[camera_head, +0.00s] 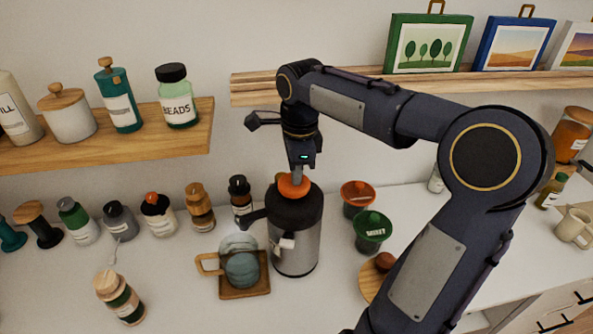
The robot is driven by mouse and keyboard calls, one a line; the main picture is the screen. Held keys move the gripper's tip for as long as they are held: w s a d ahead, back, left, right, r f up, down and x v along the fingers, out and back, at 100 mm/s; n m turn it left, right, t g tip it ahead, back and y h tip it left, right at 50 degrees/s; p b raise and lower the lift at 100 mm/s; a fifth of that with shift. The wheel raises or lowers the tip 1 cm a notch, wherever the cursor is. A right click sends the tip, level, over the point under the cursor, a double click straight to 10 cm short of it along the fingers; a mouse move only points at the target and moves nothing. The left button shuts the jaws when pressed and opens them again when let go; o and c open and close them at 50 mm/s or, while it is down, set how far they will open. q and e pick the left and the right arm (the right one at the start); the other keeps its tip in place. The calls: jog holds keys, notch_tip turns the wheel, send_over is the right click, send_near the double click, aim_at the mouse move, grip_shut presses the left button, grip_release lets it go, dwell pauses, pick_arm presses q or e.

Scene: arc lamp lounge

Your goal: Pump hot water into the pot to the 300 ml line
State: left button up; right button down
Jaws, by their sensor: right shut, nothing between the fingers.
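The pump flask (297,247) is a steel cylinder with a black top and spout, standing on the white counter. Its orange pump button (293,187) is on top. My right gripper (297,178) points straight down with shut, empty fingers, its tips at the button; whether they press it down I cannot tell. The clear glass pot (242,268) with a wooden handle at its left stands on a square wooden tray (245,291), left of the flask near its spout. The pot's water level and 300 ml line are too small to tell. My left gripper is not in view.
Several jars and bottles line the counter's back left. A jar with a wooden lid (120,298) stands at front left. Shelves (190,135) hang above. The counter's front middle is partly clear.

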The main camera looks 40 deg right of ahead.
jog(key=shift+f+b, duration=0.45)
jog(key=shift+f, duration=0.5)
jog(key=shift+s+r, duration=0.1)
jog(key=shift+a+f, duration=0.1)
jog(key=shift+f, duration=0.1)
jog(key=shift+r, duration=0.1)
